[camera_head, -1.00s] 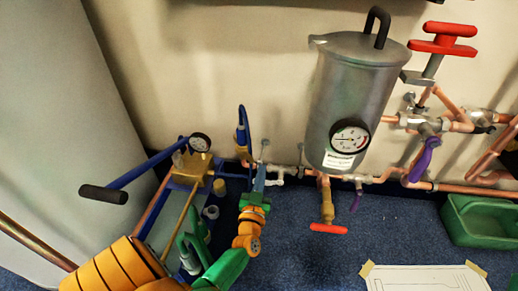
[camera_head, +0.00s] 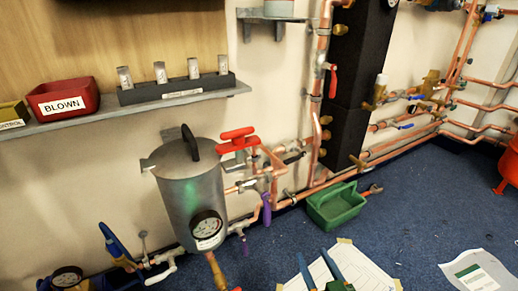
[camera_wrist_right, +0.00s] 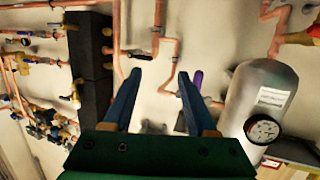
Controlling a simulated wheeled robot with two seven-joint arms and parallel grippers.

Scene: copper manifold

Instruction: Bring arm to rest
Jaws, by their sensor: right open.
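My right gripper (camera_head: 313,256) shows at the bottom of the head view, over the papers on the floor. Its two blue fingers are apart, with nothing between them. In the right wrist view the same gripper (camera_wrist_right: 160,75) has its fingers spread from a green palm, facing the wall with copper pipes. The grey cylindrical tank (camera_head: 188,200) stands to its left in the head view and shows at the right of the wrist view (camera_wrist_right: 262,100). Most of the right arm is out of view. My left gripper is not in view.
A green tray (camera_head: 335,207) sits on the blue carpet by the pipes. A shelf (camera_head: 140,108) holds a red "BLOWN" bin (camera_head: 63,99). Red valve handle (camera_head: 238,139) and purple lever (camera_head: 266,210) stick out near the tank.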

